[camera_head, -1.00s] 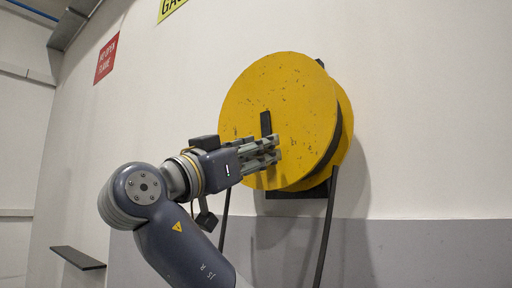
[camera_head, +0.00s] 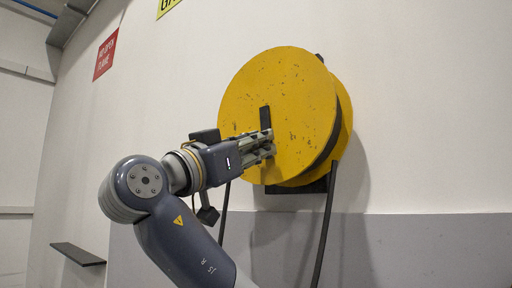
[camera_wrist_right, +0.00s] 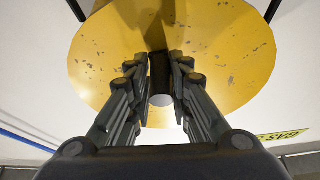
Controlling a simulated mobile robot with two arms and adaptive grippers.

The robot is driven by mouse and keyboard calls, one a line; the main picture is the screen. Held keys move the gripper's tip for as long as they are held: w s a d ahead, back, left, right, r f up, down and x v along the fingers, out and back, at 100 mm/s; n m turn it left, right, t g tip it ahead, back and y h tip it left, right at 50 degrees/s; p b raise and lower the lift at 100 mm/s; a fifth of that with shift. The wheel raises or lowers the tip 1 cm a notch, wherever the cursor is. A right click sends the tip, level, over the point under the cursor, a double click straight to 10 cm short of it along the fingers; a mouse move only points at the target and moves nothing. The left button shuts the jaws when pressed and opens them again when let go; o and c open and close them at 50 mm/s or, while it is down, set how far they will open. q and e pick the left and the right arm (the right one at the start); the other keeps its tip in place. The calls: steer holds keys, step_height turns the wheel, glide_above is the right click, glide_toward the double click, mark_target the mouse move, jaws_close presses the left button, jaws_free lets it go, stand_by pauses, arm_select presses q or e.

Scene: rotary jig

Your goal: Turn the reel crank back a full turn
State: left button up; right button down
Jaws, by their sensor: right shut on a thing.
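The yellow reel (camera_head: 290,85) is mounted on the wall, its round face towards me. Its dark crank arm (camera_head: 265,116) stands near the middle of that face, roughly upright. My right gripper (camera_head: 270,143) is at the lower end of the crank arm, in front of the face. In the right wrist view its fingers (camera_wrist_right: 160,90) are closed around the crank handle, whose pale round end (camera_wrist_right: 161,100) shows between them. The dark crank arm (camera_wrist_right: 159,70) shows behind the handle. The fingers hide part of the crank in the head view. My left gripper is not in view.
A dark hose (camera_head: 326,225) hangs below the reel on the right, and another dark line (camera_head: 225,205) hangs on the left. A dark shelf (camera_head: 77,254) juts from the wall at lower left. A red sign (camera_head: 105,56) is on the wall. The wall beside the reel is clear.

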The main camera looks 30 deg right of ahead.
steer(key=shift+s+f+n+b, duration=0.2)
steer(key=shift+n+b, duration=0.2)
steer(key=shift+b, duration=0.25)
steer(key=n+b, duration=0.1)
steer(key=s+n+t+b, duration=0.1)
steer(key=n+t+b, duration=0.1)
steer(key=b, duration=0.1)
steer(key=shift+s+d+r+n+y, duration=0.15)
steer(key=shift+s+d+n+y, duration=0.15)
steer(key=shift+y, duration=0.1)
steer(key=n+b, duration=0.1)
steer(key=s+r+n+t, duration=0.1)
steer(key=n, duration=0.1)
steer(key=shift+d+y+b, duration=0.15)
steer(key=shift+y+b, duration=0.2)
steer(key=shift+y, duration=0.05)
steer(key=shift+s+d+r+n+t+y+b, duration=0.1)
steer(key=shift+s+r+n+t+y+b, duration=0.2)
steer(key=shift+n+t, duration=0.25)
steer(key=shift+s+d+r+n+t+y+b, duration=0.15)
steer(key=shift+s+r+n+t+y, duration=0.15)
steer(key=shift+n, duration=0.45)
steer(key=c, duration=1.5)
jaws_free()
steer(key=shift+f, duration=0.1)
